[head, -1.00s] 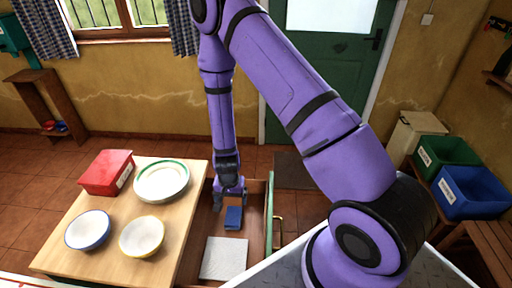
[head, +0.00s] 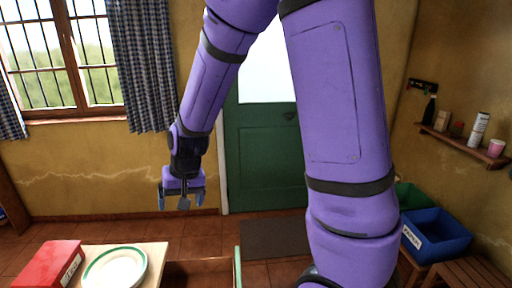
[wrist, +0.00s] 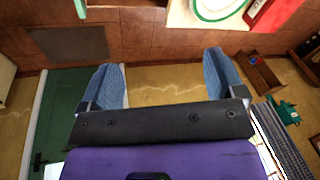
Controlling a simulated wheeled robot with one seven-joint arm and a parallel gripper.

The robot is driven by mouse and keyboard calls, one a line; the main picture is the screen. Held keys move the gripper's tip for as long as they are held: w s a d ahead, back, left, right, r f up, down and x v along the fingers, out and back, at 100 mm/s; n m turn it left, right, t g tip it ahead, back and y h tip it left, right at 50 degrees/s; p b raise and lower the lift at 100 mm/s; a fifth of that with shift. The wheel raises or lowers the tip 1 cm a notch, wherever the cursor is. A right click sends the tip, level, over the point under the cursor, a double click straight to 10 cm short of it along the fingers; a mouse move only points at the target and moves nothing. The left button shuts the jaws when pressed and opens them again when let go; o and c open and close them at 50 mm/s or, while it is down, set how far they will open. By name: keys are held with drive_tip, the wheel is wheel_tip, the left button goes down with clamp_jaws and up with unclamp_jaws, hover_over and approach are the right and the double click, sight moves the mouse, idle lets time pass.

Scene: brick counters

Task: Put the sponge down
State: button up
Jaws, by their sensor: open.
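My gripper (head: 182,202) is raised well above the counter and the drawer in the head view, pointing down. In the wrist view its two blue-padded fingers (wrist: 163,72) are wide apart with nothing between them. No sponge shows in either current view. The open drawer (head: 197,270) is below my gripper, and only its far part shows at the bottom edge of the head view. Its inside where a blue block lay earlier is out of frame.
A green door (head: 262,150) is behind my arm. A blue bin (head: 436,234) and a wall shelf (head: 465,143) are at right. The air around my gripper is clear.

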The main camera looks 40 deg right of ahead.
drive_tip(key=s+d+r+n+t, duration=0.1)
drive_tip(key=s+d+r, duration=0.2)
drive_tip(key=s+r, duration=0.7)
drive_tip(key=s+d+r+n+t+h, duration=0.1)
drive_tip(key=s+d+r+n, duration=0.1)
drive_tip(key=s+r, duration=0.8)
drive_tip(key=shift+s+d+t+h, duration=0.3)
drive_tip(key=shift+s+d, duration=0.2)
drive_tip(key=shift+s, duration=0.5)
drive_tip(key=shift+r, duration=0.1)
